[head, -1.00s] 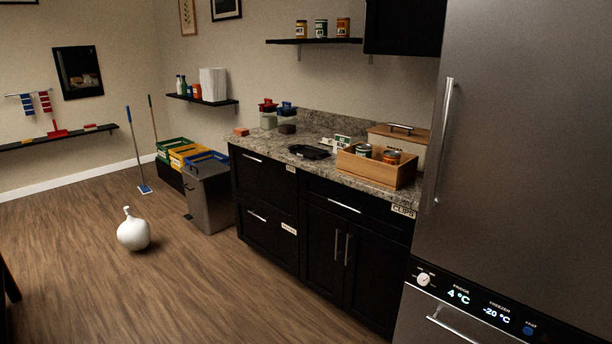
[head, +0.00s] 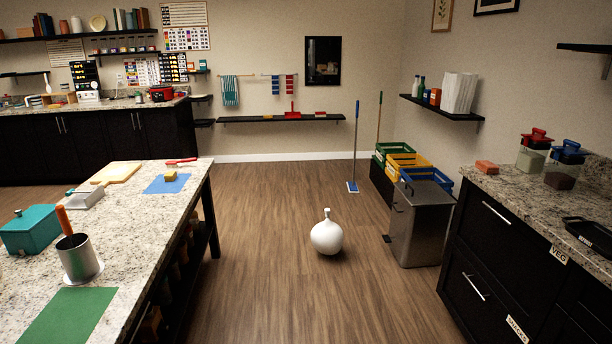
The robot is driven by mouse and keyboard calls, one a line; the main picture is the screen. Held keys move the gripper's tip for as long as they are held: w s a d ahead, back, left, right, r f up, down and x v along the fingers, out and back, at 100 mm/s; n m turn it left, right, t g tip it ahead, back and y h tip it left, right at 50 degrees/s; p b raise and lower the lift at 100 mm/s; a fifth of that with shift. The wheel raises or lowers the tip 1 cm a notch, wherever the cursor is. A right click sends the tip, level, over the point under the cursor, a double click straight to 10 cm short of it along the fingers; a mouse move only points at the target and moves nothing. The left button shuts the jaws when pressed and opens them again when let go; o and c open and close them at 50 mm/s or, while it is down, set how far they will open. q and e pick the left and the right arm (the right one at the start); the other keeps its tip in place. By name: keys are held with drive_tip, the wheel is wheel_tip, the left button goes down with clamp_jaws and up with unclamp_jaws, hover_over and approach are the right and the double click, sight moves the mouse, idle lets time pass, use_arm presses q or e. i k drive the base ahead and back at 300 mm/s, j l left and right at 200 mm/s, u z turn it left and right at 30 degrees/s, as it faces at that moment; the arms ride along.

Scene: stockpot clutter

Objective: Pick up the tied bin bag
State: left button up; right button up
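The tied bin bag (head: 326,238) is white and round with a knotted neck on top. It stands upright on the wooden floor near the middle of the head view, between the island table and the pedal bin. Nothing touches it. Neither of my grippers shows in the head view.
A granite-topped island (head: 150,228) stands at the left. A grey pedal bin (head: 420,225), coloured crates (head: 402,162) and the dark counter (head: 490,262) line the right. A blue mop (head: 354,150) stands behind. The floor (head: 270,295) before the bag is clear.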

sight(327, 237)
drive_tip(key=i+u, duration=0.25)
drive_tip(key=i, duration=1.5)
